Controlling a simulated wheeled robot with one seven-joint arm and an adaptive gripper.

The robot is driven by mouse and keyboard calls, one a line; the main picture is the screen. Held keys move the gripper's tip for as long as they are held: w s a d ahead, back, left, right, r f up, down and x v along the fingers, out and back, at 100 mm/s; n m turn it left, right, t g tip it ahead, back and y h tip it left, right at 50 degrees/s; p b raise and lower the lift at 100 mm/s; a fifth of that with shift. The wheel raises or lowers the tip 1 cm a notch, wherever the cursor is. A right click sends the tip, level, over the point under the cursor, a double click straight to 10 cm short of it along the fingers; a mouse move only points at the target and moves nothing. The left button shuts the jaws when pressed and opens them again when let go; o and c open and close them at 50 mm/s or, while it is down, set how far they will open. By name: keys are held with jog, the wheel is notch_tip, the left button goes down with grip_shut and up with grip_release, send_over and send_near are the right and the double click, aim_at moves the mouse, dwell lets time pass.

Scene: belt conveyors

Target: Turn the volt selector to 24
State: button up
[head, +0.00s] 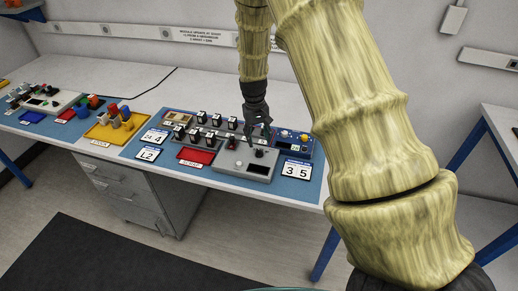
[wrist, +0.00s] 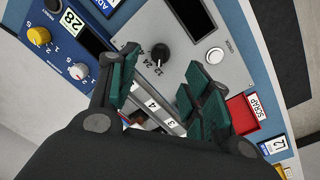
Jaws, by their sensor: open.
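The volt selector is a black round knob (wrist: 160,53) on a light grey panel (wrist: 178,20), with small figures that look like 12 and 24 printed beside it in the wrist view. A pale mark shows at its lower edge; which figure it points at I cannot tell. In the head view the knob (head: 259,153) is small on the grey unit. My gripper (wrist: 161,66) is open, its green-padded fingers on either side of the knob in the picture; it appears apart from the knob. In the head view my gripper (head: 261,131) hangs just above the unit.
A white button (wrist: 215,55) and dark display sit on the same panel. A blue unit (wrist: 78,35) with yellow and white knobs stands beside it. A red scrap tray (head: 196,156), a yellow tray (head: 108,133) and several black-topped modules stand on the bench to the left.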

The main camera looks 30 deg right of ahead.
aim_at(259, 151)
jog(key=shift+s+d+f+p, duration=0.1)
jog(key=shift+f+p, duration=0.4)
jog(key=shift+f, duration=1.3)
jog(key=shift+d+f+p, duration=0.1)
jog(key=shift+f+p, duration=0.35)
jog(key=shift+f, duration=1.3)
jog(key=c, duration=1.1)
